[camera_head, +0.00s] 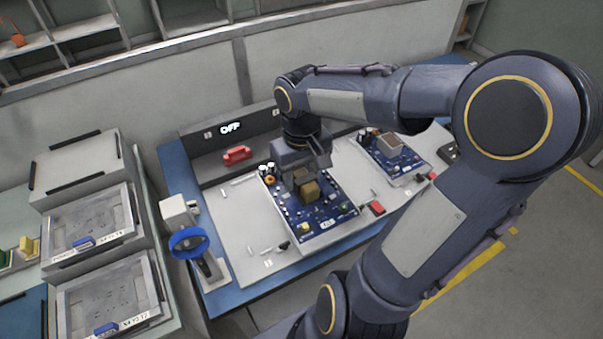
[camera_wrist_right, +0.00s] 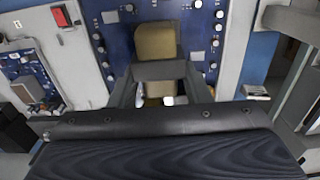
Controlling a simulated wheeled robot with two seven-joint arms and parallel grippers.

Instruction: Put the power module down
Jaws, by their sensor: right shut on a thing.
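The power module (camera_head: 308,190) is a small tan-brown block over the middle of the blue circuit board (camera_head: 337,206) on the left side of the bench. My right gripper (camera_head: 302,174) points down at the board and is shut on the module. In the right wrist view the tan module (camera_wrist_right: 155,42) shows beyond the gripper's fingers (camera_wrist_right: 160,85), with the blue board behind it. Whether the module touches the board cannot be told. My left gripper is not in view.
A second blue board (camera_head: 372,155) with a grey block lies to the right. A red switch (camera_head: 376,208) sits between the boards. A red handle (camera_head: 237,154) and an "OFF" sign (camera_head: 230,128) are at the back. A blue ring device (camera_head: 189,243) stands at left, near drawers (camera_head: 90,222).

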